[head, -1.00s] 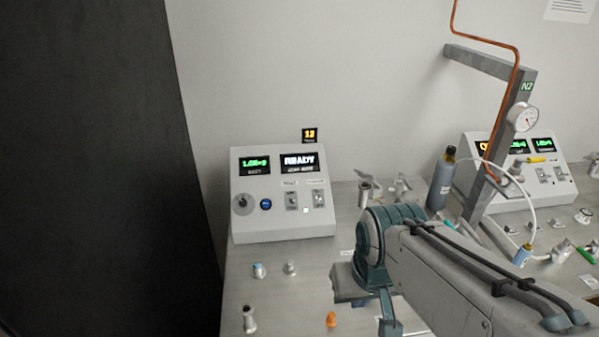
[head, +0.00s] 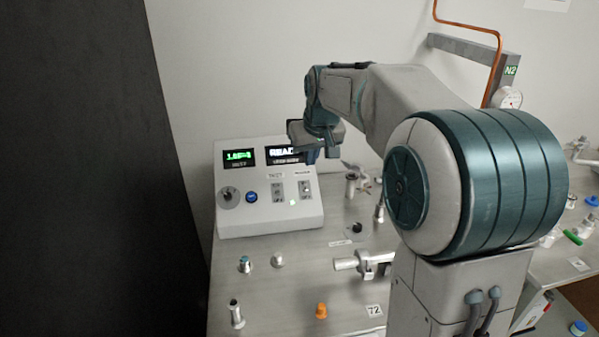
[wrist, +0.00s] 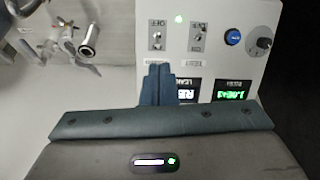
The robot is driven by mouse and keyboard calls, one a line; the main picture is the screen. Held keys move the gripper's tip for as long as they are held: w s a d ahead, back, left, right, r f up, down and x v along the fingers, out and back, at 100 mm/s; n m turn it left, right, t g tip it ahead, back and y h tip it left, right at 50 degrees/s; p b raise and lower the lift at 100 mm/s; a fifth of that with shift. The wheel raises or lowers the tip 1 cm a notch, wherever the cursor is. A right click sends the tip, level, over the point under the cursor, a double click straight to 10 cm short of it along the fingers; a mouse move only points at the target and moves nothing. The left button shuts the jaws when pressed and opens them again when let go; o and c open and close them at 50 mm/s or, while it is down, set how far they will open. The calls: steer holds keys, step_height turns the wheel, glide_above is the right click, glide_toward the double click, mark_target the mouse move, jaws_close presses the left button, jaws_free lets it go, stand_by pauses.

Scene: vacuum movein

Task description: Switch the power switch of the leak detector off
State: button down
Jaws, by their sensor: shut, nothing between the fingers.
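The leak detector (head: 260,222) is a white sloped console with two lit displays, a grey knob, a blue button and two toggle switches. The power switch seems to be the right toggle (head: 305,188) in the head view; its label is too small to read surely. In the wrist view, upside down, this toggle (wrist: 157,38) sits on a plate with OFF lettering. My gripper (head: 317,158) is shut and empty, above the panel's right side. In the wrist view its fingers (wrist: 158,72) are near that toggle, apparently not touching it.
The second toggle (wrist: 197,40) and the blue button (wrist: 233,37) are close by. Metal fittings (head: 352,185) stand right of the console. Small fittings and an orange cap (head: 321,311) lie in front. A dark panel (head: 80,170) borders the left.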

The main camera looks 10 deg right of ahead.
mark_target(303, 181)
steer(key=shift+w+d, duration=0.1)
steer(key=shift+w, duration=1.05)
steer(key=x, duration=1)
steer(key=shift+p, duration=0.3)
steer(key=shift+d+f+b, duration=0.1)
steer(key=shift+f+b, duration=0.05)
steer(key=shift+b, duration=0.5)
